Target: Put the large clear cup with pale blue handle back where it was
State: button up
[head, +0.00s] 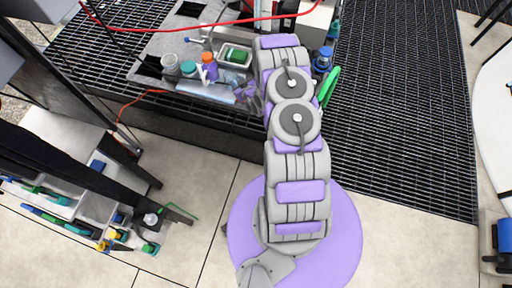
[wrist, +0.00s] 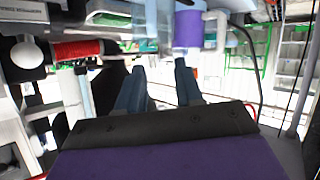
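My gripper (wrist: 160,72) shows in the wrist view with its two dark blue fingers apart. I see nothing clasped between them, only background. A translucent pale object (wrist: 148,25) stands past the fingertips at the top edge; it may be the large clear cup, but its outline is cut off. In the head view my gripper (head: 248,92) is low at the bench edge, partly hidden by my arm. A clear, glassy shape (head: 208,90) lies just left of it; I cannot make out a pale blue handle there.
A purple bottle with an orange cap (head: 208,68), teal-lidded jars (head: 189,69) and a tray with a green item (head: 235,56) stand close by on the bench. A blue-lidded jar (head: 322,62) is right of my arm. A red cable (head: 200,24) crosses the back.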

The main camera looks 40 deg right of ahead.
jog(key=s+a+r+g, duration=0.3)
jog(key=s+r, duration=0.1)
jog(key=r, duration=0.5)
jog(key=s+a+r+g, duration=0.2)
jog(key=s+a+r, duration=0.1)
jog(key=r, duration=0.5)
jog(key=s+a+r+g, duration=0.3)
jog(key=s+r, duration=0.1)
jog(key=r, duration=0.5)
jog(key=s+a+r+g, duration=0.2)
jog(key=s+a+r, duration=0.2)
jog(key=s, duration=0.7)
jog(key=s+a+r+g+y, duration=0.1)
jog(key=s+a+r, duration=0.3)
jog(key=s, duration=0.8)
jog(key=s+a+r+g, duration=0.4)
jog(key=s+a+r, duration=0.1)
jog(key=s, duration=0.6)
jog(key=shift+s+r+m, duration=0.2)
jog(key=shift+r+m, duration=0.1)
jog(key=shift+r, duration=0.25)
jog(key=shift+f+b, duration=0.55)
jog(key=shift+f, duration=0.05)
